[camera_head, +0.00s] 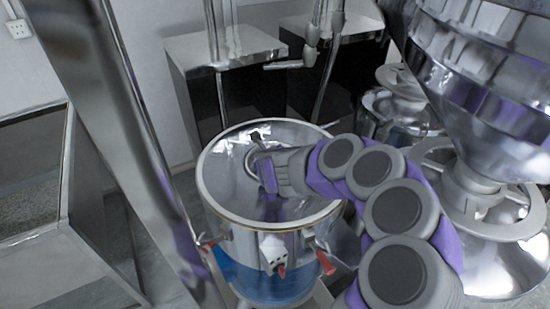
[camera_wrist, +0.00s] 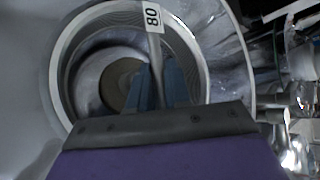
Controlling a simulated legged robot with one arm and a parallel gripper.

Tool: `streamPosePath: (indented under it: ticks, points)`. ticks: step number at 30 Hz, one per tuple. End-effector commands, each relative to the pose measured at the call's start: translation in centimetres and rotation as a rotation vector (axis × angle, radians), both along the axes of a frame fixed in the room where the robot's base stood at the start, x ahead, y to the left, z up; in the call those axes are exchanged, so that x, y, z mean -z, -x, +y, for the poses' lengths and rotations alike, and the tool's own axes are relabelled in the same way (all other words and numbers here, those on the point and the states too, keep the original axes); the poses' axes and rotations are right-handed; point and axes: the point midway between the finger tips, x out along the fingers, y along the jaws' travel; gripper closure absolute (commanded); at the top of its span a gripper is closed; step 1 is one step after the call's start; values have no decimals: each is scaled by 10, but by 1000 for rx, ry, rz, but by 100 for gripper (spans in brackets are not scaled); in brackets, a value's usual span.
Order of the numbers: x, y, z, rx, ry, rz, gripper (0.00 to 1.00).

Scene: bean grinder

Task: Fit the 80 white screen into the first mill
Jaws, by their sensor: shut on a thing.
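The 80 white screen (camera_wrist: 57,72) shows in the wrist view as a round white ring with a ribbed inner wall. A white tag reading 80 (camera_wrist: 152,17) sits on its crossbar. My gripper (camera_wrist: 158,85) is shut on this bar. In the head view my gripper (camera_head: 258,168) reaches down inside an open, round steel mill (camera_head: 225,203) with a blue lower part and red-tipped clamps. The screen is mostly hidden there by the gripper and arm. I cannot tell whether it is seated.
A large steel hopper (camera_head: 490,60) and another steel vessel (camera_head: 505,270) stand at the right. A metal post (camera_head: 140,120) rises at the left. Dark cabinets (camera_head: 245,95) stand behind the mill, with pipes (camera_head: 300,64) near them. A metal-edged frame (camera_head: 50,245) is at far left.

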Motion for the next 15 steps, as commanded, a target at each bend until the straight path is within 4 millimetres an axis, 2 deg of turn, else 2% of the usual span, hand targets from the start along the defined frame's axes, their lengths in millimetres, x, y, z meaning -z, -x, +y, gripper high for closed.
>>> streamPosePath:
  ticks: [15]
  points:
    - [12,0,0,-1,1,-1,100]
